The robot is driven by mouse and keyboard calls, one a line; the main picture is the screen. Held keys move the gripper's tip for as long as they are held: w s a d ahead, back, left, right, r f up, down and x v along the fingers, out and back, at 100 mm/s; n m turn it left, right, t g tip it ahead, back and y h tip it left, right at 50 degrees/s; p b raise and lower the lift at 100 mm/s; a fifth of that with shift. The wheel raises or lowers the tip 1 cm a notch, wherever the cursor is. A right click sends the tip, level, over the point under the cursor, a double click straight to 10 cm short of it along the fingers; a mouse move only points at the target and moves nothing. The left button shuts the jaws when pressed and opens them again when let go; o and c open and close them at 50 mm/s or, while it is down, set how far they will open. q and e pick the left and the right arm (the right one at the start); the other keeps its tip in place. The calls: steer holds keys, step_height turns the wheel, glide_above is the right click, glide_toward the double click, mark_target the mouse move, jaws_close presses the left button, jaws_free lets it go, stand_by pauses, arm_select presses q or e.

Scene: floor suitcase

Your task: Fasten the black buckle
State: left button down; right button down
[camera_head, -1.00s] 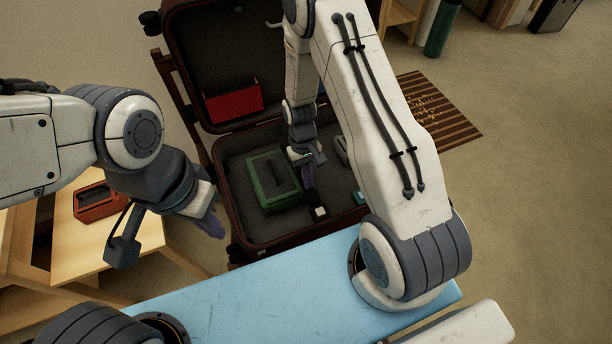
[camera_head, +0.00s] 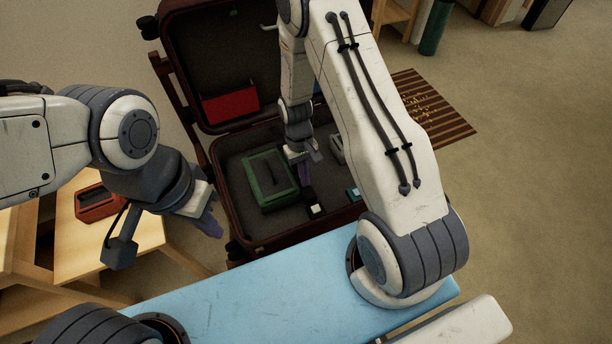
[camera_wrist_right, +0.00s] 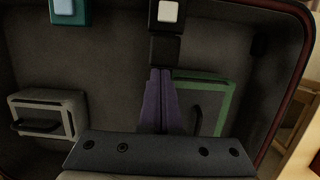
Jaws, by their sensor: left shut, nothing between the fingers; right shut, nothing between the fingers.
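The black buckle (camera_head: 314,209) lies on the grey floor of the open suitcase and has a white square on top. In the right wrist view it shows as a black part with the white square (camera_wrist_right: 167,12) and a second black block (camera_wrist_right: 165,48) lined up against it. I cannot tell whether the two are locked. My right gripper (camera_head: 304,181) is inside the suitcase, its purple fingers (camera_wrist_right: 160,72) shut and empty, tips just short of the black block. My left gripper (camera_head: 212,228) is shut and empty, outside the suitcase's left front corner.
A green frame-like case (camera_head: 270,181) lies left of the buckle. A grey handled box (camera_wrist_right: 45,115) and a teal block (camera_head: 353,193) lie to its right in the head view. A red box (camera_head: 231,104) is in the lid. A blue bench (camera_head: 260,283) stands in front.

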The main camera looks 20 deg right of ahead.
steer(key=p+v, duration=0.5)
steer(key=v, duration=0.3)
steer(key=shift+w+d+r+p, duration=0.25)
steer(key=shift+w+d+p, duration=0.05)
steer(key=shift+d, duration=0.15)
steer(key=shift+r, duration=0.1)
